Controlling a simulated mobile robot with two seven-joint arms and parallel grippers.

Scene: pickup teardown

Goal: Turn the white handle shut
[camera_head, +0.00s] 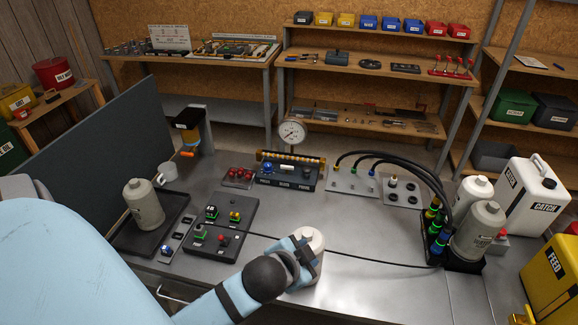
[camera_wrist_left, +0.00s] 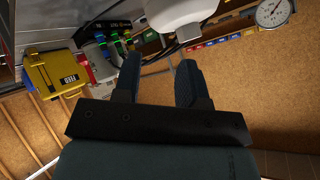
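No white handle shows clearly as a handle; a small white curved piece (camera_head: 167,172) stands beside the dispenser stand at the back left, and I cannot tell if it is the handle. My left gripper (camera_head: 302,262) is at the front middle, beside a whitish bottle (camera_head: 311,239) that it partly covers. In the left wrist view my left gripper (camera_wrist_left: 160,75) has its two fingers apart with nothing between them. A white rounded body (camera_wrist_left: 178,12) shows just beyond the fingertips there. My right gripper is not in view.
The workbench (camera_head: 350,225) holds a pressure gauge (camera_head: 292,133), a button panel (camera_head: 222,228), black hoses (camera_head: 395,160) and a black tray (camera_head: 125,238) with a grey bottle (camera_head: 143,204). A white CATCH jug (camera_head: 532,195) and yellow FEED can (camera_head: 553,270) stand at the right.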

